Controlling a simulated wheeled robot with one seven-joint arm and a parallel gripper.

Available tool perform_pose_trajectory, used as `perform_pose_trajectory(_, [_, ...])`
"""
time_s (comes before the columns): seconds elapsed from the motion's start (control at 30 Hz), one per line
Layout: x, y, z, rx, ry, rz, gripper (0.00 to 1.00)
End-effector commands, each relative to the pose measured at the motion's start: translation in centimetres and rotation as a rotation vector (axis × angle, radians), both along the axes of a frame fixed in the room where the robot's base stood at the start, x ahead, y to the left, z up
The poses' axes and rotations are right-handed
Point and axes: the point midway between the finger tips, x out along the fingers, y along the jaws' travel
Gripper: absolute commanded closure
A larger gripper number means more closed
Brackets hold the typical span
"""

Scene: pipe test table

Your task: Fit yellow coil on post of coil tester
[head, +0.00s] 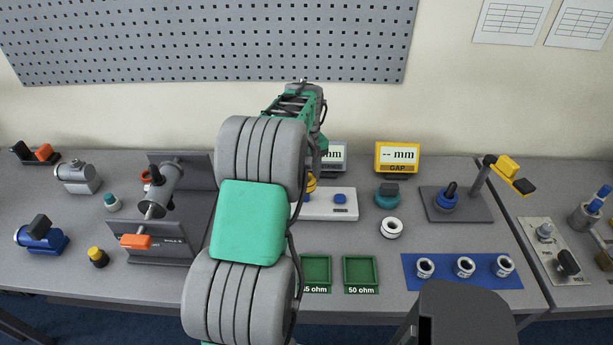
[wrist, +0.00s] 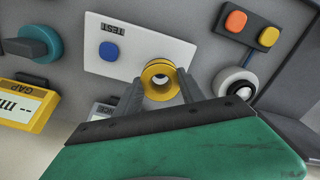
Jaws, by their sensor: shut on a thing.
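The yellow coil (wrist: 160,78) is a grooved ring with an open centre. My gripper (wrist: 158,92) is shut on it, with one finger on each side. The coil is over the white plate of the coil tester (wrist: 118,58), which has a blue button and a TEST label. In the head view the tester (head: 341,211) stands in the middle of the table, and a bit of the yellow coil (head: 311,183) shows beside my arm.
Two green trays (head: 361,274) lie in front of the tester. A yellow GAP display (head: 397,158), a teal knob (head: 387,195) and a white ring (head: 391,228) are to its right. A blue mat (head: 436,279) with several white rings is at the front right.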

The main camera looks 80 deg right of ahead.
Motion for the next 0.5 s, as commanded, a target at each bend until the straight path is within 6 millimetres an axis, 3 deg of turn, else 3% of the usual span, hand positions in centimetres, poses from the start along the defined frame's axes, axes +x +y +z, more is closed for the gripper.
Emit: perform_pose_trajectory(0.5, [0.00,-0.01,-0.52,-0.001,-0.001,0.000,0.98])
